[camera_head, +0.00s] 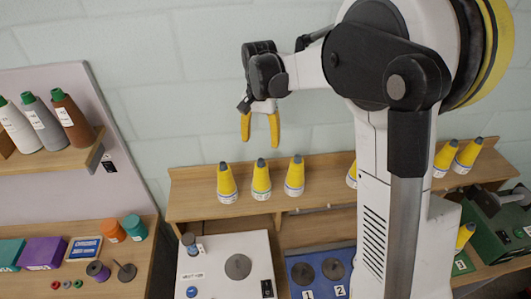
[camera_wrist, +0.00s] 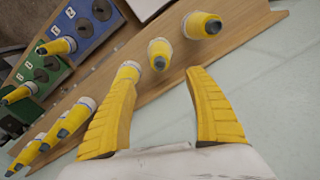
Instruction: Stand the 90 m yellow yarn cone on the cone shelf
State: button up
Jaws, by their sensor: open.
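My gripper (camera_head: 260,127), with yellow fingers, is open and empty, raised in front of the wall above the wooden cone shelf (camera_head: 330,160). Three yellow yarn cones (camera_head: 261,180) with grey tips stand on the shelf's left part. Another cone (camera_head: 351,175) is mostly hidden behind my arm, and more cones (camera_head: 467,155) stand farther right. One yellow cone (camera_head: 464,236) is lower, near the green pad. In the wrist view, my open fingers (camera_wrist: 160,78) have a cone (camera_wrist: 161,52) beyond the gap and another (camera_wrist: 130,72) partly behind the left finger. The length labels are too small to read.
A white box (camera_head: 225,268) with a dark disc, a blue box (camera_head: 320,270) with two discs and a green machine (camera_head: 500,230) stand below the shelf. At left, a side shelf (camera_head: 60,155) holds grey and brown cones. The wall area around my gripper is clear.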

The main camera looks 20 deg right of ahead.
jog(key=s+r+n+t, duration=0.3)
jog(key=s+r, duration=0.5)
jog(key=s, duration=0.4)
jog(key=s+f+n+t, duration=0.1)
jog(key=s+n+t, duration=0.3)
jog(key=s, duration=0.7)
jog(key=shift+s+a, duration=0.3)
jog(key=shift+s, duration=0.1)
jog(key=shift+f, duration=0.15)
